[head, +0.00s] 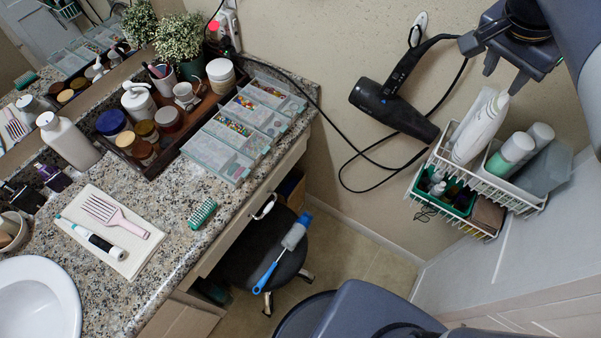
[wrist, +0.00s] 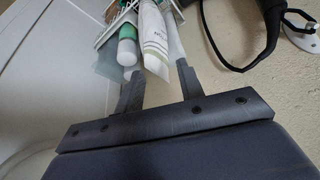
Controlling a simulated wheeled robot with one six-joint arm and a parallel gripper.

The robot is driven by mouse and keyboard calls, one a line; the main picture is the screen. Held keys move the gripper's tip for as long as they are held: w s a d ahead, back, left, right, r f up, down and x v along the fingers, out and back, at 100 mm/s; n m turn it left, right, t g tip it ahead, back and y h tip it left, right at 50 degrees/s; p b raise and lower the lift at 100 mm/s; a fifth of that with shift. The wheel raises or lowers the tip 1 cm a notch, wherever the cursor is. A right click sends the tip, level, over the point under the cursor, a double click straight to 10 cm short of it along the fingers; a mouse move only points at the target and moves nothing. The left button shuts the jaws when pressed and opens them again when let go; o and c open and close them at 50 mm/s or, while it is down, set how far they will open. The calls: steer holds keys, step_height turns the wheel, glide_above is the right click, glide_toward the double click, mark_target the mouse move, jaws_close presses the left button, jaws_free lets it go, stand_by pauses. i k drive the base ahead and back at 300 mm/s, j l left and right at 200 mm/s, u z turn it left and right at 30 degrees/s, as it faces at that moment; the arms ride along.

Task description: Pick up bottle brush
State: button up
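The bottle brush (head: 294,237) has a blue handle and a pale bristled head with a blue tip. My gripper (head: 505,78) is high at the upper right of the head view, well apart from the brush, near the wall basket. In the wrist view my gripper (wrist: 158,74) has its two fingers spread with nothing held between them. The brush is not in the wrist view.
A hair dryer (head: 390,105) with a looping cord and a wire basket (head: 445,150) of bottles hang on the wall.

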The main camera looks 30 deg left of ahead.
mark_target(302, 224)
steer(key=u, duration=1.95)
